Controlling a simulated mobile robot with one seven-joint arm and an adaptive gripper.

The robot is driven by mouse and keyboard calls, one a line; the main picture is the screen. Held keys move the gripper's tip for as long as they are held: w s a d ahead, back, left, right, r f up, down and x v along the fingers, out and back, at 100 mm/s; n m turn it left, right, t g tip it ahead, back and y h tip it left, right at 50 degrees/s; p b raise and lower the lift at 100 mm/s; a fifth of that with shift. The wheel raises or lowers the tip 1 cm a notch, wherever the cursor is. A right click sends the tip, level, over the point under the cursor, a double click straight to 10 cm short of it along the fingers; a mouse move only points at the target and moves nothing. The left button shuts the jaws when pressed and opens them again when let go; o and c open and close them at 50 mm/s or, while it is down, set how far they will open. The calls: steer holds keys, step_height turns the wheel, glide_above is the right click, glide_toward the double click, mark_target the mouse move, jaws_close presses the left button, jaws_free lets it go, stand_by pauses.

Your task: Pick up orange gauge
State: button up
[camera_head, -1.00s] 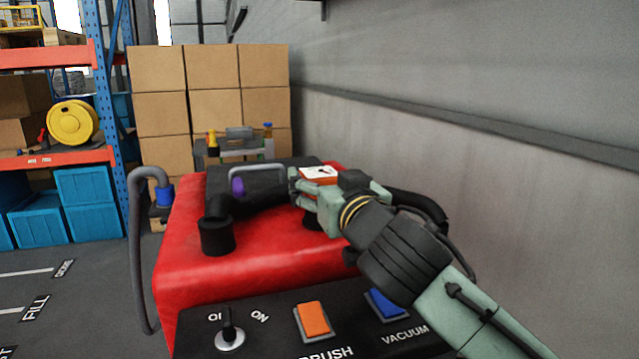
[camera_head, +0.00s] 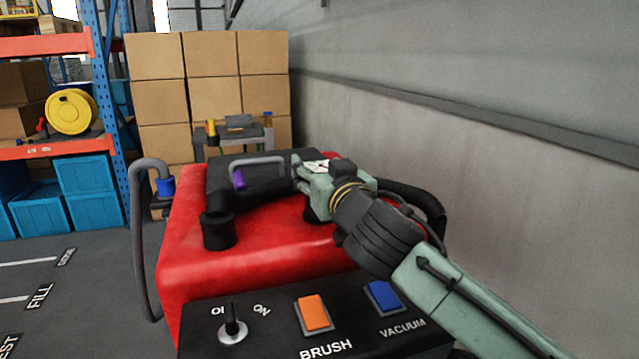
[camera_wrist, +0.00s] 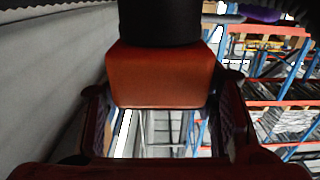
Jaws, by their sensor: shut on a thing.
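The orange gauge (camera_wrist: 160,78) fills the upper middle of the wrist view, a block with a dark part in front of it at the top. My gripper's fingers (camera_wrist: 165,125) stand on its left and right sides, shut on it. In the head view my gripper (camera_head: 300,176) is over the far right of the red scrubber machine (camera_head: 270,262). There the white face of the gauge (camera_head: 318,166) shows just behind the fingers, and its orange body is mostly hidden. I cannot tell whether the gauge touches the machine's top.
A black hose (camera_head: 245,208) crosses the machine's top by my gripper. A black lid with a grey handle (camera_head: 258,160) lies behind. The control panel (camera_head: 270,318) is in front. A grey wall (camera_head: 520,180) is at right, stacked boxes (camera_head: 215,97) at the back.

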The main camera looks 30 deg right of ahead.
steer(key=c, duration=0.6)
steer(key=shift+r, duration=0.1)
steer(key=shift+r+b, duration=0.3)
steer(key=shift+r, duration=0.25)
step_height(320, 180, up, 2)
steer(key=shift+a+r+b, duration=0.1)
steer(key=shift+r+b, duration=0.1)
steer(key=shift+b, duration=0.3)
steer(key=shift+s+a+r+b, duration=0.6)
steer(key=shift+s+a, duration=0.75)
steer(key=shift+a, duration=0.9)
steer(key=shift+s+a+r+b, duration=0.35)
steer(key=shift+s+a+r, duration=0.5)
steer(key=shift+s+a, duration=1)
steer(key=shift+s+a+r+b, duration=0.45)
steer(key=shift+s+a+r, duration=0.35)
steer(key=shift+a, duration=1.85)
steer(key=shift+s+f, duration=0.1)
